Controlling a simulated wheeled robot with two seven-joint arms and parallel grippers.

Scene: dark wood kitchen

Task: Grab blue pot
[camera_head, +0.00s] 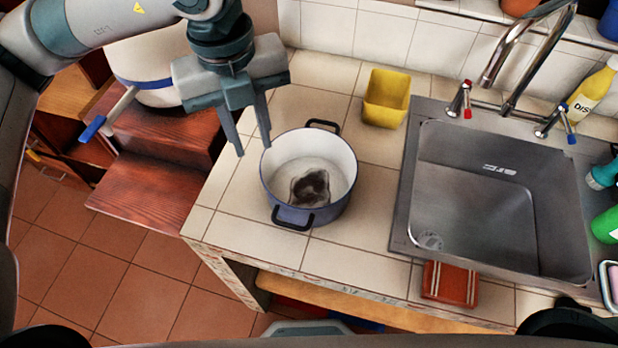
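The blue pot (313,215) stands upright on the tiled counter, left of the sink. Its inside is white with a dark patch on the bottom. It has two black handles, one at the back (323,124) and one at the front (292,222). My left gripper (253,147) comes in from the upper left and points down. Its two fingers are apart with nothing seen between them. The fingertips are at the pot's left back rim in the picture; I cannot tell whether they touch it. My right gripper is not clearly seen.
A yellow container (386,98) stands behind the pot to the right. The metal sink (470,200) with its faucet (508,60) is on the right. The counter ends just left of the pot.

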